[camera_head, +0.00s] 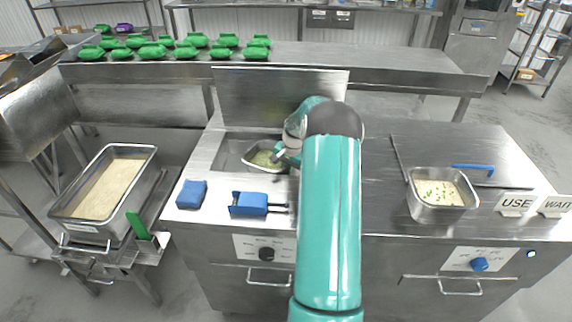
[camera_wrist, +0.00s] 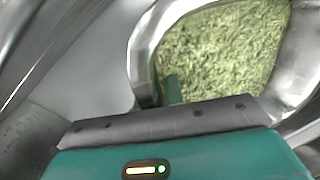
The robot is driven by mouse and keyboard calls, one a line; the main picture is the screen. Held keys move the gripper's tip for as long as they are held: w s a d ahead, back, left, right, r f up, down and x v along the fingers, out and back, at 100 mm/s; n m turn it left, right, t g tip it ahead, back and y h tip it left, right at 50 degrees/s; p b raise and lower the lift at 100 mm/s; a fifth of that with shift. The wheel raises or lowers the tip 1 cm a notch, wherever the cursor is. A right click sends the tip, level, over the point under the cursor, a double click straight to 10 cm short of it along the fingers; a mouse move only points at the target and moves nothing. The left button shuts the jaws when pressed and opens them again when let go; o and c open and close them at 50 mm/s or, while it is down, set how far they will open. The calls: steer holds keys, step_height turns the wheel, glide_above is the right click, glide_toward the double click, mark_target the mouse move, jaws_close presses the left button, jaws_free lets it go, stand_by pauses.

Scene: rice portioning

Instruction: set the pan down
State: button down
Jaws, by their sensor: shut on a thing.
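A metal pan (camera_head: 247,160) with green, grain-like contents is at the left well of the counter, beside my arm. My gripper (camera_head: 279,155) is shut on the pan at its right side. In the wrist view, the pan's bright rim (camera_wrist: 143,50) curves round the green contents, and a green finger (camera_wrist: 172,90) shows at the near edge. My arm hides part of the pan's right side. I cannot tell whether the pan's underside touches anything.
A second pan (camera_head: 437,213) with pale, green-flecked contents sits on the right counter, near the USE (camera_head: 516,203) and WAIT (camera_head: 556,205) signs. A large rice tray (camera_head: 72,222) stands at left.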

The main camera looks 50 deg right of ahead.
steer(key=shift+w, duration=0.1)
steer(key=c, duration=1.8)
jaws_free()
steer(key=shift+f, duration=0.15)
steer(key=shift+o, duration=1.4)
step_height(320, 180, up, 12)
steer(key=s, duration=0.2)
steer(key=shift+s+d, duration=0.15)
steer(key=shift+d, duration=0.1)
steer(key=s+a+r+n, duration=0.1)
steer(key=a+r+n, duration=0.1)
steer(key=a+r, duration=0.55)
steer(key=s+a+r+n+h, duration=0.1)
steer(key=a+r+n, duration=0.25)
steer(key=a, duration=0.75)
steer(key=s+a+r+n, duration=0.1)
steer(key=a+r+n, duration=0.1)
steer(key=a+r, duration=0.55)
steer(key=s+a+f+n+t, duration=0.1)
steer(key=s+a+n+t, duration=0.2)
steer(key=s+a, duration=1.4)
steer(key=a+n, duration=0.2)
steer(key=n, duration=0.2)
steer(key=shift+s+a+f, duration=0.15)
steer(key=shift+s+a, duration=0.15)
